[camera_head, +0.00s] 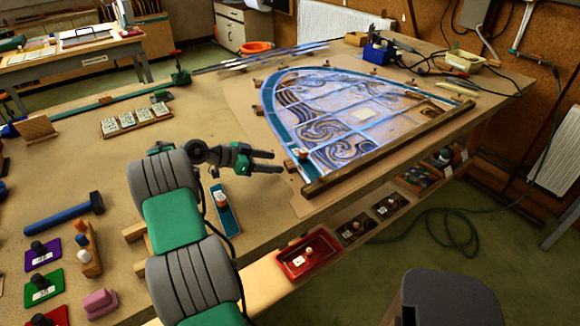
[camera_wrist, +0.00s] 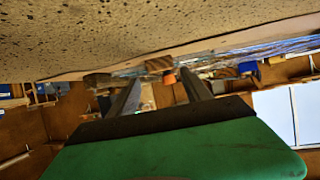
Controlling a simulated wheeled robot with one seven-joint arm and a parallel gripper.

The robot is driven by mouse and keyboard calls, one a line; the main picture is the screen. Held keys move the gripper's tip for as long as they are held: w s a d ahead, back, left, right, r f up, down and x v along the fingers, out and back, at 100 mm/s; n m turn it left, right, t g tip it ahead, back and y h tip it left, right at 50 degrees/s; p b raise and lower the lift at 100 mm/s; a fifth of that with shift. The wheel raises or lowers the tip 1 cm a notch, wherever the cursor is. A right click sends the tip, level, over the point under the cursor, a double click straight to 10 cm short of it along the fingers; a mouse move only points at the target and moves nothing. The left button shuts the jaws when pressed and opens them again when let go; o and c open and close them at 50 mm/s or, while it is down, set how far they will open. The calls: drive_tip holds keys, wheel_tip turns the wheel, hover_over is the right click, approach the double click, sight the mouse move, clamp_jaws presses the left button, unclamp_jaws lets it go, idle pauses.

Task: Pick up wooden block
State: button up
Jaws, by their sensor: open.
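My gripper (camera_head: 277,161) is stretched out over the bench, left of the leaded panel (camera_head: 345,120). Its two fingers are apart with nothing visible between them. The wrist view shows both fingers of my gripper (camera_wrist: 161,84) pointing at the panel's edge. Several wooden blocks are in view, and I cannot tell which one is the task's. A brown wooden block (camera_head: 36,129) stands at the far left of the bench. A small wooden block (camera_head: 257,83) sits by the panel's upper left.
A wooden bar (camera_head: 390,152) runs along the panel's front edge. A blue tray (camera_head: 224,210) lies just below my gripper. A blue hammer (camera_head: 65,212) and coloured pads lie at left. A red tray (camera_head: 306,253) is on the lower shelf. Bare bench lies left of the panel.

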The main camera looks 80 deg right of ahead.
sight(288, 164)
drive_tip(key=p+x, duration=0.1)
drive_tip(key=x, duration=0.5)
drive_tip(key=shift+p, duration=0.4)
clamp_jaws()
